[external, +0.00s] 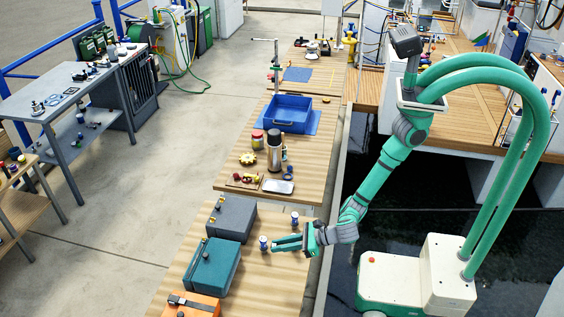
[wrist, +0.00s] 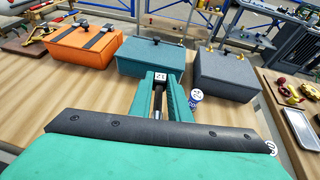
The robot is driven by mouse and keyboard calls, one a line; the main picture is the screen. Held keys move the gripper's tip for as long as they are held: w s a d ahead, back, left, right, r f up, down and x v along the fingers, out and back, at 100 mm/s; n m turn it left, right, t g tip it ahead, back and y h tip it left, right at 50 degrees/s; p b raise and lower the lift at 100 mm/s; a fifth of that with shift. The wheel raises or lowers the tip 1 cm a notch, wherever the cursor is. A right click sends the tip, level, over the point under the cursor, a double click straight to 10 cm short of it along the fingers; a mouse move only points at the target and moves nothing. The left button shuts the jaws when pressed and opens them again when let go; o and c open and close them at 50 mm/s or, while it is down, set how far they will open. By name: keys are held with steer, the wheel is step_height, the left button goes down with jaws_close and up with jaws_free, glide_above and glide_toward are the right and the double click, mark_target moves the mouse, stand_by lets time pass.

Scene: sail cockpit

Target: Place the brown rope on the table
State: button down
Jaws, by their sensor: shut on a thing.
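My gripper (external: 288,242) is low over the near wooden table (external: 266,285). In the wrist view its green fingers (wrist: 163,98) are shut on a narrow dark thing (wrist: 158,100) with a white label marked 21. Most of that thing is hidden between the fingers, and I cannot tell whether it is the brown rope. I cannot make out a brown rope elsewhere. I cannot tell whether the held thing touches the table.
Grey (external: 231,218), teal (external: 214,265) and orange (external: 192,304) boxes line the far side. Bare wood lies around my gripper.

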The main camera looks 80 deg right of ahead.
steer(key=s+a+r+n+g+y, duration=0.2)
steer(key=s+a+r+n+y, duration=0.15)
steer(key=s+a, duration=0.5)
steer(key=s+a+r+n+g+y, duration=0.2)
steer(key=s+a+n+y, duration=0.3)
steer(key=s, duration=0.7)
steer(key=s+d+f+n+g+y, duration=0.1)
steer(key=s+f+n+g+y, duration=0.2)
steer(key=s, duration=0.6)
steer(key=s+d+f+n+g, duration=0.25)
steer(key=s+f+g, duration=0.2)
steer(key=s, duration=0.55)
steer(key=w+d+m+t+h, duration=0.1)
steer(key=w+d+m+t, duration=0.1)
steer(key=w+d, duration=0.4)
steer(key=w+d+m+t+h, duration=0.2)
steer(key=w+d, duration=0.5)
steer(key=w, duration=1)
steer(key=w+d+m+t+h, duration=0.1)
steer(key=w+d+m+t, duration=0.2)
steer(key=w, duration=0.9)
steer(key=d+t, duration=0.1)
steer(key=d, duration=0.2)
steer(key=shift+w+d+m, duration=0.2)
steer(key=shift+d+m, duration=0.1)
steer(key=shift+f+t, duration=0.1)
steer(key=shift+t, duration=0.15)
